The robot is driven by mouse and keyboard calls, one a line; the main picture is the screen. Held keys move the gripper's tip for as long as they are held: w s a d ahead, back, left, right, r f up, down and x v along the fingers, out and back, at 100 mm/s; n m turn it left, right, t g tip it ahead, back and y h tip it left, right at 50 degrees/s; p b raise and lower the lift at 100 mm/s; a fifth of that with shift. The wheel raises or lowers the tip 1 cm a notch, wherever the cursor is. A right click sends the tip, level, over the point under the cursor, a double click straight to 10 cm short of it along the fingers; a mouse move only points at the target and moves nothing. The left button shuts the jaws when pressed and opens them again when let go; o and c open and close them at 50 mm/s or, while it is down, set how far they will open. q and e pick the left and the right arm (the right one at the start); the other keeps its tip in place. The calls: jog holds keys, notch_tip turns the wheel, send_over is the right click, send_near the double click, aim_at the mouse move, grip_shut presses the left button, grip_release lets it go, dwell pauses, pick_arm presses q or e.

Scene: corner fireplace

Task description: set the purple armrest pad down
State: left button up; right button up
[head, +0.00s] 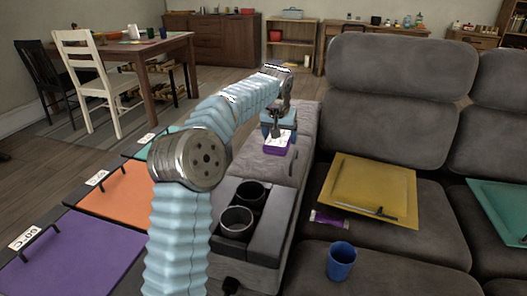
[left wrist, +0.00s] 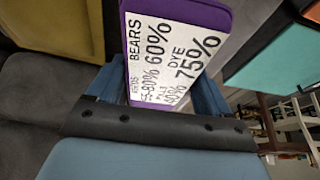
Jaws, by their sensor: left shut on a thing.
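The purple armrest pad (head: 279,150) has a white printed label on its face. It is in my left gripper (head: 279,129), over the grey armrest (head: 262,167) of the sofa. I cannot tell whether the pad touches the armrest. In the left wrist view, the pad (left wrist: 212,12) sits between the two blue fingers of my left gripper (left wrist: 158,88), with its label showing "BEARS 60%" and "DYE 75%". My left gripper is shut on it. My right gripper is not in view.
Cup holders (head: 235,221) sit in the console nearer me. A yellow tray (head: 370,180), a small purple packet (head: 329,218) and a blue cup (head: 341,262) are on the seats. Purple (head: 75,250), orange (head: 122,195) and teal (head: 145,148) panels lie to the left.

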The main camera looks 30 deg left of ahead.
pick_arm(q)
send_over(263, 160)
jog(key=s, duration=0.2)
jog(key=f, duration=0.6)
jog(key=shift+w+d+f, duration=0.25)
jog(key=shift+d, duration=0.1)
jog(key=shift+a+f, duration=0.2)
jog(key=shift+f, duration=1.6)
jog(key=shift+f, duration=0.15)
jog(key=o, duration=1)
jog(key=shift+o, duration=0.2)
jog(key=v, duration=1.2)
